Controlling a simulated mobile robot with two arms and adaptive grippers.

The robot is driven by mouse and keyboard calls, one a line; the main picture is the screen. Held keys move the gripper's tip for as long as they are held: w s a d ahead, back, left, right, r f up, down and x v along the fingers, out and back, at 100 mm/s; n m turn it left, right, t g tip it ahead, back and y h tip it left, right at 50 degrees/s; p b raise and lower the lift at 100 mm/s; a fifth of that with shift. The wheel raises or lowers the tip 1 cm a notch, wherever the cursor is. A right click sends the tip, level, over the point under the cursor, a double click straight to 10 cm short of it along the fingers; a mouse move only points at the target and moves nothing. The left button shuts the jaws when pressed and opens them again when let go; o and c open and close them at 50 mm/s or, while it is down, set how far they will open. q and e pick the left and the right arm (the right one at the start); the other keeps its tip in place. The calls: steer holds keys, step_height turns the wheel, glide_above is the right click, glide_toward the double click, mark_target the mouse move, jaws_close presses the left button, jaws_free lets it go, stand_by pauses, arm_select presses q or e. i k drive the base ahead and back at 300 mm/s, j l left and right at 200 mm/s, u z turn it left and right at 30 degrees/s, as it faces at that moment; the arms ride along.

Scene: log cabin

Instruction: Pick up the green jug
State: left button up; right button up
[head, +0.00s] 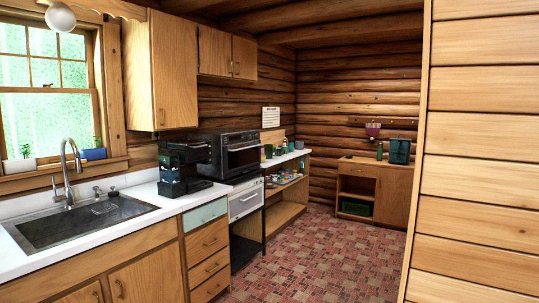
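I cannot tell for certain which thing is the green jug. Several small greenish items (268,151) stand on the far end of the counter, past the oven. On the low wooden cabinet at the back right stand a dark teal container (399,151) and a slim green bottle-like item (379,152) to its left. All of these are small and far off, so handles or spouts do not show clearly. Neither of my grippers is in view.
A white counter (150,205) with a sink (80,219) runs along the left. A black coffee machine (183,168) and an oven (232,156) stand farther along. A log wall (475,150) closes off the right. The tiled floor (325,255) between is clear.

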mark_target(268, 149)
steer(key=i+j, duration=0.1)
steer(key=j, duration=0.2)
steer(key=i+j, duration=0.15)
steer(key=j, duration=0.2)
steer(key=i+j+z, duration=0.1)
steer(key=j, duration=0.2)
steer(key=i+j+z, duration=0.2)
steer(key=i, duration=0.3)
steer(key=i+j+z, duration=0.25)
steer(key=i+j, duration=0.2)
steer(key=i+z, duration=0.25)
steer(key=i, duration=1.6)
steer(key=i+u, duration=0.2)
steer(key=i, duration=0.3)
steer(key=i+l+u, duration=0.15)
steer(key=i, duration=0.3)
steer(key=i+l+u, duration=0.2)
steer(key=i, duration=0.25)
steer(key=i+l+u, duration=0.85)
steer(key=i+l, duration=0.35)
steer(key=i+l+u, duration=0.15)
steer(key=i+l, duration=0.45)
steer(key=i+l+u, duration=0.2)
steer(key=i+l, duration=0.3)
steer(key=l, duration=0.25)
